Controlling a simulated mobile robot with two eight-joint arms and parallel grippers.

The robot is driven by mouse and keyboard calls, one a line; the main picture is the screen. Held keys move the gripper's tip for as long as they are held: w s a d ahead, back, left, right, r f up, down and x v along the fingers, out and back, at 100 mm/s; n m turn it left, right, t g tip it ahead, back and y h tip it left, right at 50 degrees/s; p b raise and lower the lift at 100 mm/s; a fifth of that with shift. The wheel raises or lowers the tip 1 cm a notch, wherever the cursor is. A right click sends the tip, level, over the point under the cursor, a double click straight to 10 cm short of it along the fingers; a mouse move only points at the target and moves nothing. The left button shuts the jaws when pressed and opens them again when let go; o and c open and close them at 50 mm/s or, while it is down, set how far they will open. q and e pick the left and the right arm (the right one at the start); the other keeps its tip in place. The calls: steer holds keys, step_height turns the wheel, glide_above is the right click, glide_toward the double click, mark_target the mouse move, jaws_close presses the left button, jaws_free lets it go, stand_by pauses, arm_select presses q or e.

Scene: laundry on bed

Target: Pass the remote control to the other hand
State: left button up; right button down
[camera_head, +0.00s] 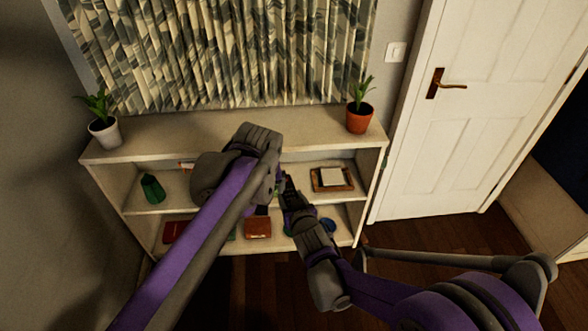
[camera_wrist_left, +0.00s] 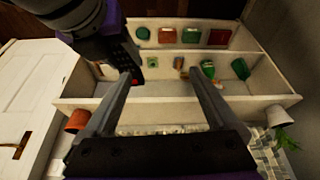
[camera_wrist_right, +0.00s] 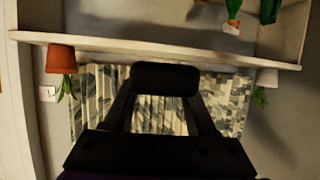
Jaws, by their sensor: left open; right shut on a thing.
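The dark remote control (camera_head: 291,194) is held up in front of the shelf unit by my right gripper (camera_head: 300,214). In the right wrist view the remote (camera_wrist_right: 165,78) shows end-on as a black block between the fingertips (camera_wrist_right: 163,94). In the left wrist view the remote (camera_wrist_left: 121,52) has small buttons and a reddish spot, and lies just beyond the left finger tip. My left gripper (camera_wrist_left: 158,78) is open with nothing between its fingers. In the head view my left forearm and wrist mostly hide the left fingers, close beside the remote.
A white shelf unit (camera_head: 310,142) stands behind, with a potted plant (camera_head: 360,117) and another (camera_head: 104,131) on top. Its shelves hold a green item (camera_head: 152,188), a tray (camera_head: 332,179) and a brown box (camera_head: 258,228). A white door (camera_head: 465,125) is at right.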

arm_select(q)
glide_toward(291, 187)
steer(key=v, duration=0.3)
steer(key=shift+n, duration=0.3)
steer(key=x, duration=1.2)
steer(key=shift+a, duration=0.15)
steer(key=c, duration=1.3)
jaws_close()
arm_select(e)
steer(key=c, duration=0.7)
jaws_free()
steer(key=shift+a, duration=0.1)
steer(key=o, duration=0.6)
